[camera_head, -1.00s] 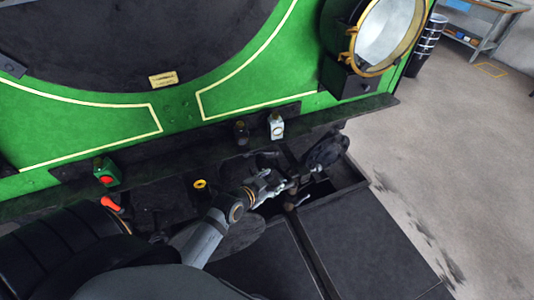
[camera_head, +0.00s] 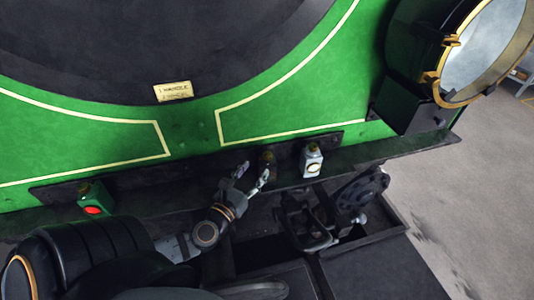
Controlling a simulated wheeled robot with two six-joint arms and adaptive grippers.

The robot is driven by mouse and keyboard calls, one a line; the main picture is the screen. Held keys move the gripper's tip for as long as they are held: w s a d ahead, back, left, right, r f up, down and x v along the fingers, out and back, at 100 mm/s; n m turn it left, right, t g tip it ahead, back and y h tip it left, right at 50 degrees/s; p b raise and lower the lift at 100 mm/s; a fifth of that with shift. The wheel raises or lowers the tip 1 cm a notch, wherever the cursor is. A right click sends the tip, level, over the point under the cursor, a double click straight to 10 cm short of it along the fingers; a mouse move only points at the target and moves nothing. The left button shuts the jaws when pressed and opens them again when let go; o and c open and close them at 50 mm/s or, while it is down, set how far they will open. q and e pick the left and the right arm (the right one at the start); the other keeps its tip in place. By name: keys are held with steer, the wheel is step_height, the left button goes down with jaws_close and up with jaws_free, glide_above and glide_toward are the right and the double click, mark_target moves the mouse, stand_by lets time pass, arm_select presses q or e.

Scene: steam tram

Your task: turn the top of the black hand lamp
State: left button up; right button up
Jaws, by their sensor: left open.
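The black hand lamp (camera_head: 267,160) stands upright on the dark ledge along the green tram front, with a small brassy top. My left gripper (camera_head: 252,178) is open just left of the lamp and in front of it, its fingers pointing up toward it. One finger is close to the lamp's lower right side; I cannot tell whether it touches. The lamp's lower part is partly hidden by the gripper.
A white lamp (camera_head: 312,159) stands close to the right of the black one. A green lamp with a red lens (camera_head: 92,199) is at the far left of the ledge. A large brass-rimmed headlamp (camera_head: 447,60) is at upper right.

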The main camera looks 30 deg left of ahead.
mark_target(265, 157)
arm_select(q)
steer(key=w, duration=0.2)
steer(key=w+p, duration=0.1)
steer(key=w, duration=0.2)
steer(key=w+a+p, duration=0.1)
steer(key=w, duration=0.2)
steer(key=shift+w+r, duration=0.1)
steer(key=shift+w, duration=0.4)
steer(key=c, duration=1.1)
